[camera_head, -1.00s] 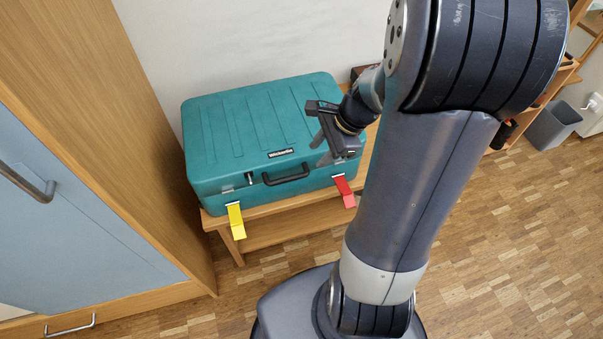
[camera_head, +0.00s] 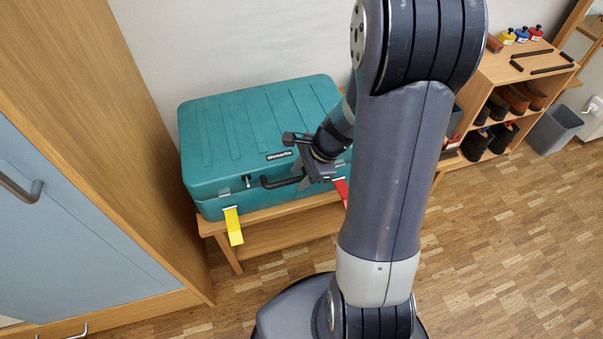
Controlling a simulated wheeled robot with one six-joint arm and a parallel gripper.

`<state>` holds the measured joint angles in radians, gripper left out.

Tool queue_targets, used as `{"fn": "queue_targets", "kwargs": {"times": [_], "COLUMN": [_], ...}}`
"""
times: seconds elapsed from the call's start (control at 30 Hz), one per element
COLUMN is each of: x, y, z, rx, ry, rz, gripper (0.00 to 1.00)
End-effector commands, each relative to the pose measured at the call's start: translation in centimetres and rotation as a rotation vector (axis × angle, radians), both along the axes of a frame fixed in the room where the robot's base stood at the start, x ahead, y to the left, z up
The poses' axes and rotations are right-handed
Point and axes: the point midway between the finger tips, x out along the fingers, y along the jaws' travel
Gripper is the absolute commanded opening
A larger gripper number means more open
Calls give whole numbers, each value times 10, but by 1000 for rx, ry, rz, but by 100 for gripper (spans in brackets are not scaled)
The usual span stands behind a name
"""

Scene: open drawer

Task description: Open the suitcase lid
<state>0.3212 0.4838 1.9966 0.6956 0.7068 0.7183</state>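A closed teal suitcase (camera_head: 225,125) lies flat on a wooden bench. Its front carries a dark carry handle (camera_head: 272,184) and a small silver latch. A yellow strap (camera_head: 233,226) hangs from the front left and a red strap (camera_head: 341,188) from the front right, partly hidden by my arm. My gripper (camera_head: 303,180) is at the right end of the handle, in front of the suitcase. Its fingers overlap the handle there, and I cannot tell whether they touch it or how far apart they are. My arm hides the suitcase's right side.
The wooden bench (camera_head: 265,216) stands against the wall. A wooden cabinet with a blue door (camera_head: 60,220) is close on the left. A shelf (camera_head: 490,75) with shoes and small bottles and a grey bin (camera_head: 553,128) stand at the right. The parquet floor in front is open.

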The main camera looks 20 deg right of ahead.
Motion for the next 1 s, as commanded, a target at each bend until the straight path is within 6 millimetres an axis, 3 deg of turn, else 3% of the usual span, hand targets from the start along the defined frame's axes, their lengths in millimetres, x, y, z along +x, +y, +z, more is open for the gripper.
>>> {"fn": "queue_targets", "kwargs": {"times": [0.43, 1.0], "x": [0, 1], "y": [0, 0], "z": [0, 6], "rx": [0, 0], "ry": [0, 9], "rz": [0, 0], "gripper": [0, 0]}}
